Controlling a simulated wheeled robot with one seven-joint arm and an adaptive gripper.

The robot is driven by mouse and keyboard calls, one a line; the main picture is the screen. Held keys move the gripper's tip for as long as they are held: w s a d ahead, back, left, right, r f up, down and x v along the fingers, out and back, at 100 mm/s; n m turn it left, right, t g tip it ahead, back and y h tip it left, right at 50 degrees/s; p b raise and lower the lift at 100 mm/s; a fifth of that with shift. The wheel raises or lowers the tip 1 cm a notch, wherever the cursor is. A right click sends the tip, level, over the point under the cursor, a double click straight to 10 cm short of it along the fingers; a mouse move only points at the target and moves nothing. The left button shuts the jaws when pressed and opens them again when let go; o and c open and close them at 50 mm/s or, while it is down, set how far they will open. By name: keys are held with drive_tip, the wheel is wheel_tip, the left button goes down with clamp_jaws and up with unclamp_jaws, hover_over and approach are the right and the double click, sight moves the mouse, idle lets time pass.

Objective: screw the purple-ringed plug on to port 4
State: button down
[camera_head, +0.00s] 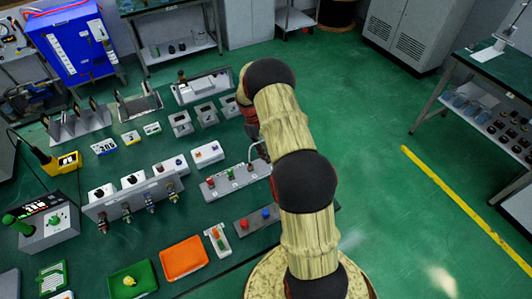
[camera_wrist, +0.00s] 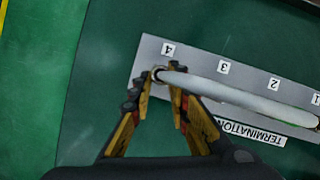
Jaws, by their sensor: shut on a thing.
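In the wrist view, my gripper (camera_wrist: 165,82) is shut around the end of a pale grey cable (camera_wrist: 235,94) at the port marked 4. The plug between the fingertips is mostly hidden, and I cannot make out a purple ring or whether the threads are engaged. The grey termination plate (camera_wrist: 149,50) carries the labels 4, 3, 2 and 1. The cable runs across it to the right, towards label 1. In the head view, my arm hides the gripper, near a grey plate (camera_head: 222,188) with red and green parts.
Grey boxes (camera_head: 181,122) stand beyond the plate. A bracket panel (camera_head: 133,197) with several connectors stands to the left. An orange tray (camera_head: 184,258) and a green tray (camera_head: 133,280) lie at the front. Open green floor (camera_head: 375,130) lies right of the table.

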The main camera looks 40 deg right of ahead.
drive_tip(key=m, duration=0.1)
drive_tip(key=m+y, duration=0.1)
drive_tip(key=m, duration=0.1)
drive_tip(key=shift+s+d+m+y, duration=0.1)
drive_tip(key=shift+d+m+y, duration=0.05)
drive_tip(key=shift+m+y, duration=0.15)
drive_tip(key=shift+s+d+m+t+y+p, duration=0.15)
drive_tip(key=shift+m+y, duration=0.15)
drive_tip(key=shift+m, duration=0.65)
drive_tip(key=shift+w+m+t+y+p, duration=0.15)
drive_tip(key=shift+m+y, duration=0.15)
drive_tip(key=shift+m, duration=0.65)
drive_tip(key=shift+s, duration=0.1)
drive_tip(key=c, duration=1.6)
unclamp_jaws()
drive_tip(key=shift+c, duration=0.2)
drive_tip(key=v, duration=1.2)
drive_tip(key=shift+d, duration=0.1)
